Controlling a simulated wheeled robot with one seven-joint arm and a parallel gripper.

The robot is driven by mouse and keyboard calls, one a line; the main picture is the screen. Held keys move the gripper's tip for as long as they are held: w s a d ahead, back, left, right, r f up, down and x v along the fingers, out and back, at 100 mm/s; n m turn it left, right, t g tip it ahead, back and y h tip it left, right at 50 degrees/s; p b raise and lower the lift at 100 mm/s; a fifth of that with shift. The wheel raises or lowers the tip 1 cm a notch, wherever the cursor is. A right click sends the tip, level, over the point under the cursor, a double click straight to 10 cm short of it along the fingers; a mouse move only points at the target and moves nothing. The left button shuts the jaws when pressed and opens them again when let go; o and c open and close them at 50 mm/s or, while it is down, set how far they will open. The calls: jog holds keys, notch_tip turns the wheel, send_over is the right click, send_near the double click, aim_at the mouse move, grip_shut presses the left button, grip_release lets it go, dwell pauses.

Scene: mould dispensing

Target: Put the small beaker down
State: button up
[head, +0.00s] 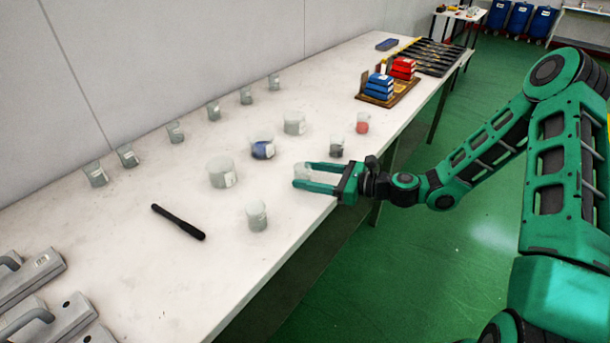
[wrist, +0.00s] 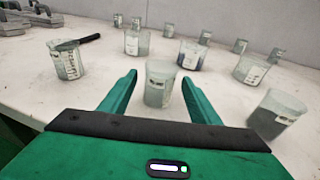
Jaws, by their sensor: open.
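The small beaker (wrist: 159,85) is clear, with a printed label, and stands upright on the white table. It is between the two open fingers of my gripper (wrist: 160,95), with a visible gap on each side. In the head view, my gripper (head: 315,177) reaches in low over the table's front edge. The small beaker (head: 302,170) shows there only in part, as the fingers hide some of it.
A small beaker (head: 257,216) stands to the left, and one with dark contents (head: 336,148) to the right. Larger beakers (head: 221,173) stand behind. A black rod (head: 178,222) lies at left. Several small beakers (head: 175,133) line the wall.

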jog(key=v, duration=1)
jog(key=shift+s+d, duration=0.1)
jog(key=s+d+f+n+g+h, duration=0.4)
jog(key=s+d+n+g+h, duration=0.2)
jog(key=s+d+n+h, duration=0.45)
jog(key=s+d+r+n+h, duration=0.2)
jog(key=s+d+r+n, duration=0.1)
jog(key=s+d+r, duration=0.4)
jog(key=s+d+r+n+h, duration=0.2)
jog(key=s+d+r+n, duration=0.1)
jog(key=s+d+r, duration=0.5)
jog(key=s+d, duration=0.3)
jog(key=s, duration=0.3)
jog(key=shift+d+r+g, duration=0.2)
jog(key=shift+d+g, duration=0.05)
jog(key=shift+g, duration=0.05)
